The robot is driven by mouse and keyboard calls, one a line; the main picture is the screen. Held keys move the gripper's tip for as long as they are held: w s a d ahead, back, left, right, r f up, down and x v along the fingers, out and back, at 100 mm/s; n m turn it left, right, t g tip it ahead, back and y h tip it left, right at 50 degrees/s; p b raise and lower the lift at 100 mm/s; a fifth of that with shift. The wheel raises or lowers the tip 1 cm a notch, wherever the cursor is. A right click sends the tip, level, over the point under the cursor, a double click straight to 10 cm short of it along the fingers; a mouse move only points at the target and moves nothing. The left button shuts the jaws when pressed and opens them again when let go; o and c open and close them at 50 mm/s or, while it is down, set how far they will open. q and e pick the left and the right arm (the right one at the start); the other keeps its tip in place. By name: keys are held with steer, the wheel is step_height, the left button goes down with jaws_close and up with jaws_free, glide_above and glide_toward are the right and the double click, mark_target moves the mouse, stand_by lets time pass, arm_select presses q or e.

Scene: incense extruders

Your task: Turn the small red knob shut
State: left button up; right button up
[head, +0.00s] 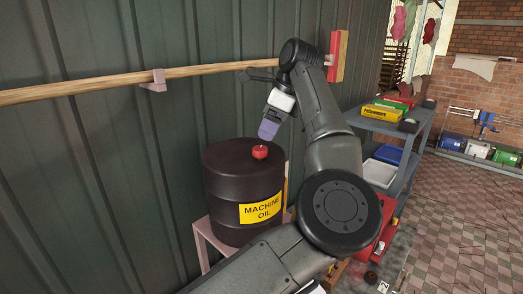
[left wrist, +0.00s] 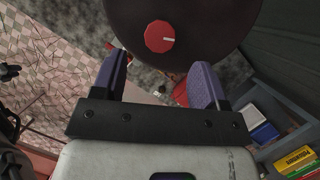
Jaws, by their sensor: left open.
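The small red knob (head: 260,152) sits on top of a dark drum (head: 225,185) with a yellow "MACHINE OIL" label. In the left wrist view the knob (left wrist: 159,37) is round with a white mark pointing right, on the dark drum top (left wrist: 215,22). My left gripper (head: 268,131) is above the drum top, close to the knob, with purple fingers pointing down. In the left wrist view my left gripper (left wrist: 157,78) is open and empty. The knob lies beyond the fingertips, roughly in line with the gap between them. My right gripper is not recognisable in either view.
The drum stands on a pinkish stand (head: 201,238) beside a corrugated green wall (head: 90,150). A wooden rail (head: 100,85) runs along the wall behind. A grey shelf (head: 412,150) with bins stands to the right. Tiled floor (head: 460,225) lies open further right.

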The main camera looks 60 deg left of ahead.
mark_target(260, 148)
arm_select(q)
steer(key=x, duration=0.4)
steer(key=shift+s+a+f, duration=0.1)
steer(key=shift+f, duration=0.25)
steer(key=shift+s+a+f, duration=0.2)
steer(key=shift+f, duration=0.35)
steer(key=shift+c, duration=0.4)
steer(key=c, duration=0.8)
steer(key=shift+c, duration=0.2)
